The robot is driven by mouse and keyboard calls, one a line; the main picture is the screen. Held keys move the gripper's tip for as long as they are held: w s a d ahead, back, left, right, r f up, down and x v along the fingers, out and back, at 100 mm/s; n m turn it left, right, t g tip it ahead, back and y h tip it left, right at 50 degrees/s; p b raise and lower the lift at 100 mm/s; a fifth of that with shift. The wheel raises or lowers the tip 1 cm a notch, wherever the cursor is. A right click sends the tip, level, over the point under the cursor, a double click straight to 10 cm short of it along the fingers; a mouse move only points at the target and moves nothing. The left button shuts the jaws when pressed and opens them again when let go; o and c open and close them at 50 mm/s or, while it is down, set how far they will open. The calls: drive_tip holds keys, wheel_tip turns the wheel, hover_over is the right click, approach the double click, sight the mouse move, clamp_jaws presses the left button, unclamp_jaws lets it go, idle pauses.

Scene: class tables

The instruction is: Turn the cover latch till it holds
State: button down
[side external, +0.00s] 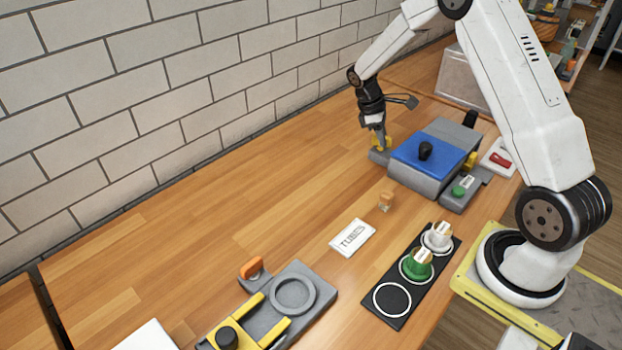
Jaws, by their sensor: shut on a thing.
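A grey box with a blue cover (408,155) stands at the back right of the table. My gripper (381,143) points down at the left end, shut on the yellow latch. The fingertips hide part of the latch, and its exact angle is too small to tell.
A grey block with a green button (458,191) adjoins the box. A black strip (393,300) holds a green and a white piece. The middle left table is clear.

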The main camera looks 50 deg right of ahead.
drive_tip(key=shift+m+y, duration=0.9)
drive_tip(key=shift+m, duration=1.4)
drive_tip(key=c, duration=0.6)
unclamp_jaws()
drive_tip(key=shift+r, duration=0.1)
drive_tip(key=v, duration=0.7)
drive_tip(key=shift+w+r, duration=0.25)
drive_tip(key=shift+r, duration=0.05)
drive_tip(key=shift+a, duration=0.1)
